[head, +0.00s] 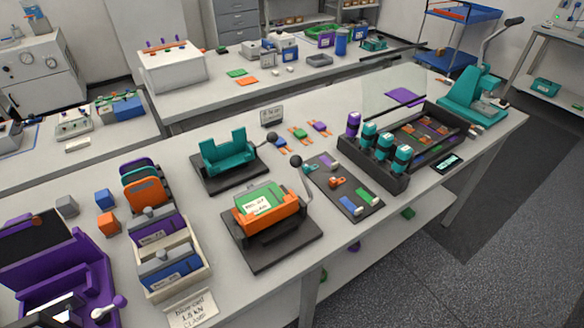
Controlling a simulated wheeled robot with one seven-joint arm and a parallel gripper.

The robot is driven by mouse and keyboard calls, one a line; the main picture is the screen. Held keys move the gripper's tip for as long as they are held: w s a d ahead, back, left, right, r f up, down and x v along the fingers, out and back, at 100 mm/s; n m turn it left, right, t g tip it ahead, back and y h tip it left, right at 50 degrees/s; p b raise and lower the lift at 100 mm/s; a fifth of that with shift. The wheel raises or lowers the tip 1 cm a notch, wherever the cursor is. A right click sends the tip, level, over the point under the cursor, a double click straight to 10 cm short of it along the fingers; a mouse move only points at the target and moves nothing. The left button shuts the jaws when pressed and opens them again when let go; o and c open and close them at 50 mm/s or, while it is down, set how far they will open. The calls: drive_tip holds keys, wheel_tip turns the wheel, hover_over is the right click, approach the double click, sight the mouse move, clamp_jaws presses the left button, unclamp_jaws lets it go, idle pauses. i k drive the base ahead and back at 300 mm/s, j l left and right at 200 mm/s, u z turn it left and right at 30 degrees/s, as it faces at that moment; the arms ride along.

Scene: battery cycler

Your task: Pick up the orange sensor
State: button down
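A small orange piece (336,182), which looks like the orange sensor, lies near the middle of a dark flat tray (345,172) on the long workbench. The view is too coarse to show the details of either piece. A blue piece (350,206) and a green piece (367,195), both with white ends, lie on the front part of the tray. A purple piece (327,160) lies at its back. My gripper cannot be made out in the head view.
Left of the tray stands an orange clamp fixture (268,212) with an upright black-knobbed lever (304,178). Behind that is a teal fixture (229,152). A black rack with teal and purple cylinders (387,148) stands close on the tray's right. The bench's front edge is nearby.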

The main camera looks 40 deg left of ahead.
sight(333, 181)
drive_tip(key=u, duration=0.9)
